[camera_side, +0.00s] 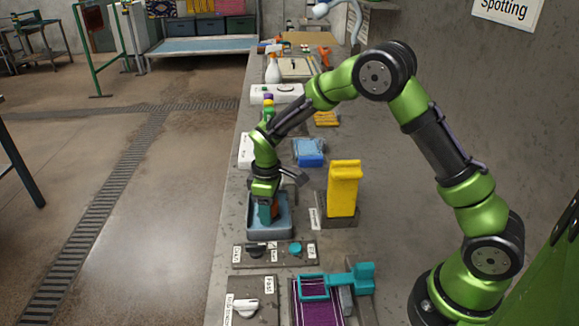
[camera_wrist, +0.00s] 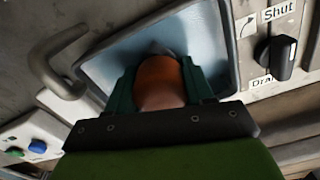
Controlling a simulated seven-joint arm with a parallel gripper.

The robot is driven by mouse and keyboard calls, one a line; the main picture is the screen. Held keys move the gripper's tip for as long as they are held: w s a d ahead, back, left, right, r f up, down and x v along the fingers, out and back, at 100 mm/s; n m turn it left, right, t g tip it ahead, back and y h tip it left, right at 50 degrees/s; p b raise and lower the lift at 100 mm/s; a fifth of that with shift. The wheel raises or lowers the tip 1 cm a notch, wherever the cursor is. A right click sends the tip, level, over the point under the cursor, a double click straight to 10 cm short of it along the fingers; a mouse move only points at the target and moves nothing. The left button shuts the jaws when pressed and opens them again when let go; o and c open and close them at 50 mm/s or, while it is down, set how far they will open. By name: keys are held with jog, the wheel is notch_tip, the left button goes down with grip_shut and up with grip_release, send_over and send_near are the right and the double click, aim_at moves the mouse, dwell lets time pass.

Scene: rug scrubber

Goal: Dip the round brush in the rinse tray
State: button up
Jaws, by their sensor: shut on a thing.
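The blue-grey rinse tray (camera_side: 284,228) sits on the bench, with my gripper (camera_side: 265,205) pointing down over it. In the wrist view the rinse tray (camera_wrist: 208,40) shows a pale blue inside around the jaws. My gripper (camera_wrist: 160,85) is shut on the round brush (camera_wrist: 160,82), whose orange-brown handle shows between the dark green fingers. In the side view a little of the orange brush (camera_side: 265,213) shows low, inside the tray's outline. Its bristle end is hidden, so I cannot tell whether it touches the tray floor or any water.
A grey curved spout (camera_wrist: 55,55) stands beside the tray. A yellow upright object (camera_side: 343,188) stands to the right. A purple rug (camera_side: 318,308) under a teal frame lies nearer.

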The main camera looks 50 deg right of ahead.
jog(key=shift+r, duration=2.75)
jog(key=shift+r, duration=0.1)
jog(key=shift+r, duration=1.4)
